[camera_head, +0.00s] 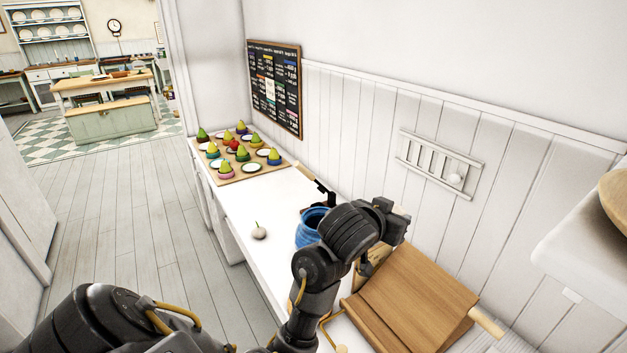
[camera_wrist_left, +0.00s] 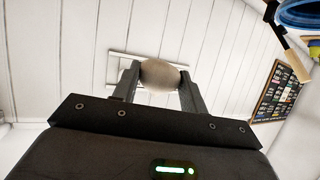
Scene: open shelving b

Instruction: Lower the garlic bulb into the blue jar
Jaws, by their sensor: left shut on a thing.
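The blue jar (camera_head: 306,232) stands on the white counter, partly hidden behind my left arm in the head view. Its blue rim also shows at the top right corner of the left wrist view (camera_wrist_left: 300,14). In that view my left gripper (camera_wrist_left: 158,76) is shut on a pale, rounded bulb, the garlic bulb (camera_wrist_left: 160,73), held between the two fingertips with the panelled wall behind. The jar is off to the side of the held bulb, apart from it. In the head view the fingers and held bulb cannot be made out. My right gripper is not in view.
Another pale bulb with a green stem (camera_head: 259,232) lies on the counter left of the jar. A wooden board (camera_head: 233,181) with several colourful fruit-like pieces stands at the far end. A wooden box (camera_head: 410,298) is right of my arm. A rack (camera_head: 437,165) hangs on the wall.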

